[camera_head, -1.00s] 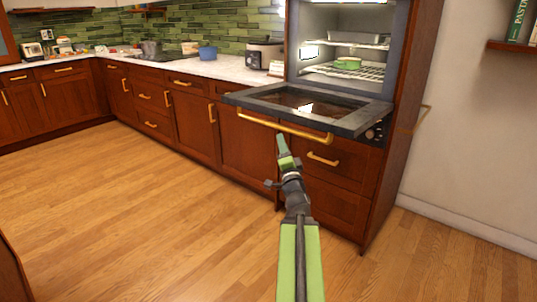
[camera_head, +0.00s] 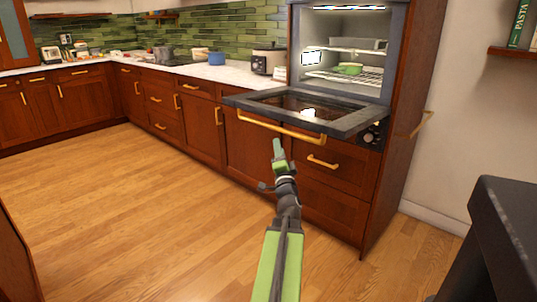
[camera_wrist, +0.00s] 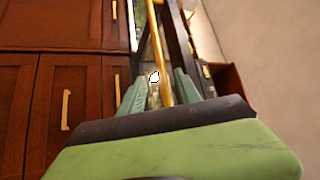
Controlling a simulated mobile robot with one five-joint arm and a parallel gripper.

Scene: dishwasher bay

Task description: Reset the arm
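My green arm reaches forward in the head view, with my gripper (camera_head: 277,145) at its end, just below the gold handle (camera_head: 280,127) of the open oven door. In the wrist view my gripper (camera_wrist: 160,92) has its two green fingers spread apart. The gold handle (camera_wrist: 156,45) appears in line with the gap between them. No held object shows. In the head view the fingertips look a little apart from the handle, but I cannot tell the exact distance.
The oven door (camera_head: 351,122) lies open and level, jutting over wooden drawers. A green dish (camera_head: 348,69) sits on the oven rack. A dark-topped unit (camera_head: 503,225) stands close at the lower right. Wooden floor (camera_head: 130,210) is clear at left.

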